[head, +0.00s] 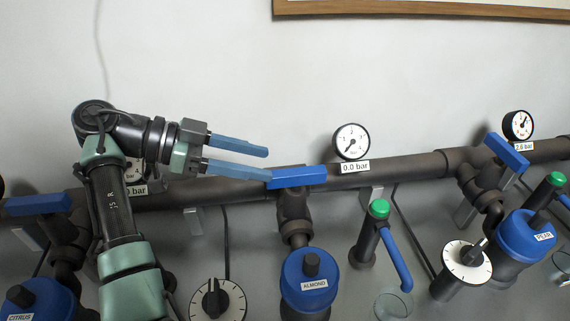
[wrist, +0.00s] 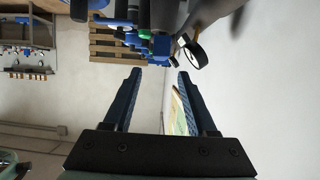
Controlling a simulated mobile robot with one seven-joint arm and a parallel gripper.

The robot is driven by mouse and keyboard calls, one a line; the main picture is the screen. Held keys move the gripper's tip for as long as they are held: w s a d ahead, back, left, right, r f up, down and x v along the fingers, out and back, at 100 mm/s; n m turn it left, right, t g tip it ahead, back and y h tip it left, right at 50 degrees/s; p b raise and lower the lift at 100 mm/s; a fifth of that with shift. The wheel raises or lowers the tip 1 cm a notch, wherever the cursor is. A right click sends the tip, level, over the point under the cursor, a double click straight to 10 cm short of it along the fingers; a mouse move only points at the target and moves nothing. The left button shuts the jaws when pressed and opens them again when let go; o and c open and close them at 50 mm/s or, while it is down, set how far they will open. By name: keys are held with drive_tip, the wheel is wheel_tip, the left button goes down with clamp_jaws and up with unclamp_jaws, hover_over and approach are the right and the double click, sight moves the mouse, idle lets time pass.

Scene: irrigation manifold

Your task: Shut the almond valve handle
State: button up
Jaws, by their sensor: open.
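The almond valve handle (head: 297,177) is a blue bar lying roughly along the dark main pipe. It sits on top of the branch above the blue cap labelled ALMOND (head: 308,280). The gauge (head: 351,142) above it reads 0.0 bar on its label. My gripper (head: 268,165) is open and empty, with its blue fingers pointing right at the handle's left end. The lower fingertip meets the handle's end in the picture; I cannot tell if they touch. In the wrist view my gripper (wrist: 160,74) is open, and blue parts ahead are too crowded to single out the handle.
To the right stand the angled blue pear handle (head: 507,152) and its gauge (head: 518,125), labelled 2.6 bar. The citrus handle (head: 38,204) is at left. A green-topped tap (head: 378,209) and a dial (head: 217,300) stand below the pipe.

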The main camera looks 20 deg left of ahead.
drive_tip(key=shift+v, duration=2.05)
wheel_tip(320, 180, up, 6)
drive_tip(key=p, duration=0.5)
